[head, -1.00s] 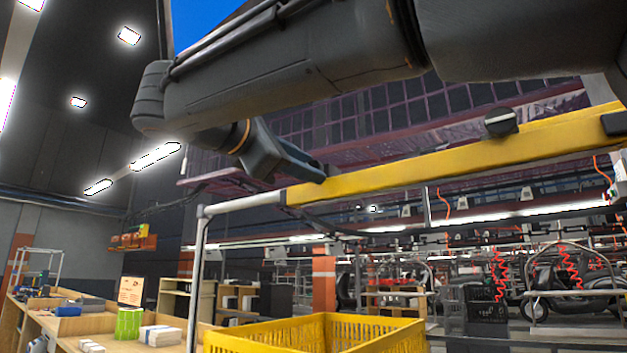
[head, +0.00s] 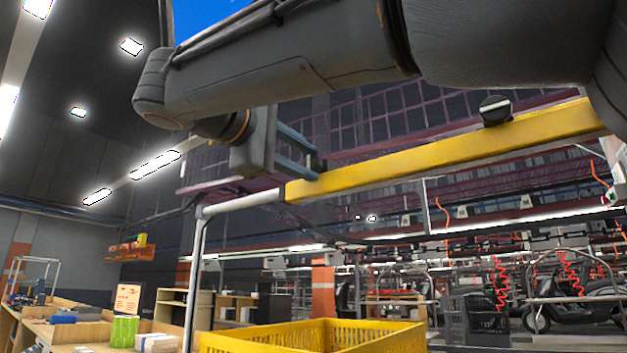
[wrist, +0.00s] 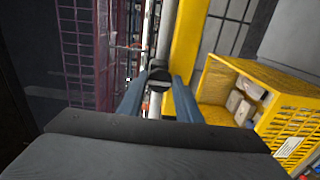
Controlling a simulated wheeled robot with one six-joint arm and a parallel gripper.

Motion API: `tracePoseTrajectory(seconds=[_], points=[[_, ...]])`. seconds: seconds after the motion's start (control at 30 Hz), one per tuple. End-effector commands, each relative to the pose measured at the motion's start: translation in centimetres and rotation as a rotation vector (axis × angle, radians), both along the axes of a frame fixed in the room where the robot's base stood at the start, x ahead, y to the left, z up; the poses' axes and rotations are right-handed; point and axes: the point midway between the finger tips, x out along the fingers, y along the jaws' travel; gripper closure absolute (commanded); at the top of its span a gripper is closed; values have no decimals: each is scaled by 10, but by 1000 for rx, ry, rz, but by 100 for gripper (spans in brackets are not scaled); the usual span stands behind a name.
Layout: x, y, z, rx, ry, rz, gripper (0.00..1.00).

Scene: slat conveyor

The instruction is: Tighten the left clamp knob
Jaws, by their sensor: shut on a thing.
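The left clamp knob (wrist: 158,76) is a dark round knob with a pale line across its face. In the wrist view it sits between the tips of my two blue-grey fingers. My gripper (wrist: 158,92) is shut on it. In the head view my gripper (head: 310,160) is at the left end of the yellow beam (head: 440,153), and only a dark part of the knob shows beyond the fingers. The right clamp knob (head: 495,110), dark with a pale bar, stands free on top of the beam.
A yellow crate (head: 372,335) stands below the beam; in the wrist view (wrist: 285,78) it holds pale boxes. A grey post (head: 194,275) supports the beam's left end. A purple mesh guard (head: 240,165) is behind. Wooden benches are at lower left.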

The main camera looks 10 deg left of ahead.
Motion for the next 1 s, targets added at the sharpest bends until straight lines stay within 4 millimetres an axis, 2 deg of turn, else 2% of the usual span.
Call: tracePoseTrajectory(seconds=[0.43, 0.47, 0.57, 0.87, 1.0], points=[[0, 0, -1, 9, -4, 0, 91], [0, 0, -1, 9, -4, 0, 67], [0, 0, -1, 9, -4, 0, 50], [0, 0, 0, 9, -4, 0, 50], [-10, 7, 0, 8, -4, 3, 50]])
